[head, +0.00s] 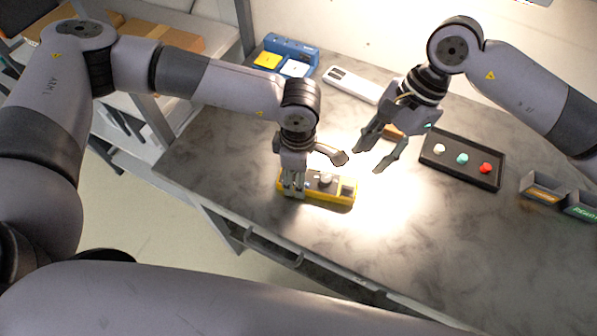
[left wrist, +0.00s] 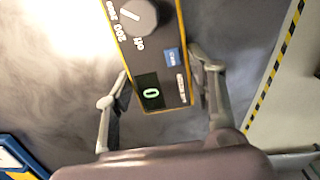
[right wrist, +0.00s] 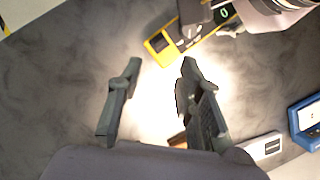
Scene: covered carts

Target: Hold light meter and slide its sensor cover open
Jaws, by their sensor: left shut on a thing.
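The yellow and dark grey light meter (head: 343,201) lies on the grey table under a bright patch of light. My left gripper (head: 293,190) is shut across its left end. In the left wrist view, the fingers (left wrist: 158,62) flank the meter's display end (left wrist: 150,95), which reads 0, with a round dial beyond. The far end (right wrist: 158,46) has a dark patch framed in yellow; I cannot tell how the sensor cover sits there. My right gripper (head: 366,160) is open and empty, above and right of the meter. In the right wrist view its fingertips (right wrist: 160,68) are apart, near that far end.
A black tray (head: 460,178) with white, green and red knobs lies to the right. Grey labelled holders (head: 545,190) stand at the right edge. A white device (head: 352,84) and a blue box (head: 292,48) are at the back. The table front is clear.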

